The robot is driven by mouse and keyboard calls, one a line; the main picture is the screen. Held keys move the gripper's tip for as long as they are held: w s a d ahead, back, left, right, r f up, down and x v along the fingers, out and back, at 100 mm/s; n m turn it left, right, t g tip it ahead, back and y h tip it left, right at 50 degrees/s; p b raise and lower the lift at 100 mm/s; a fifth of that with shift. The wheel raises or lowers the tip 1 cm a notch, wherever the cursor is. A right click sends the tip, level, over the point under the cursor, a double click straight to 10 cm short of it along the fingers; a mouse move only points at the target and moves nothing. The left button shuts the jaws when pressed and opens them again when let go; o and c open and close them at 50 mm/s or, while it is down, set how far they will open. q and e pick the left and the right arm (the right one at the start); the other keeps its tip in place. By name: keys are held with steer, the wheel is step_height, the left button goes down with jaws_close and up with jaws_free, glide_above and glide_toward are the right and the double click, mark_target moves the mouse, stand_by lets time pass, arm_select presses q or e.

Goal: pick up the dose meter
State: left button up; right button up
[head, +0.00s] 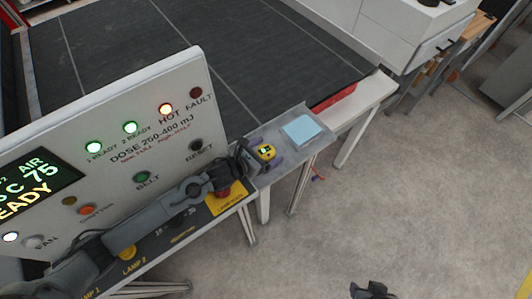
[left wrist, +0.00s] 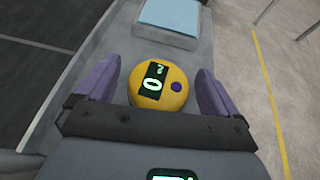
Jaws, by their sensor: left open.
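The dose meter (head: 266,152) is a round yellow puck with a dark display, lying on a narrow grey shelf (head: 308,121) beside the control panel. In the left wrist view the dose meter (left wrist: 158,88) shows a lit digit and a purple button. My left gripper (head: 264,154) is open, its purple fingers on either side of the dose meter. In the left wrist view the left gripper (left wrist: 158,92) has a visible gap between each finger and the puck. My right gripper (head: 372,291) shows only partly at the bottom edge of the head view; its jaws are unclear.
A light blue pad (head: 299,129) lies on the shelf beyond the dose meter. The upright control panel (head: 110,120) with lit lamps stands left, close to my left arm. A dark conveyor belt (head: 200,45) runs behind. The floor (head: 400,190) at right is clear.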

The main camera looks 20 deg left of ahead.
arm_select(q)
steer(key=shift+c, duration=0.3)
steer(key=c, duration=1)
steer(key=shift+c, duration=0.7)
steer(key=shift+r, duration=0.25)
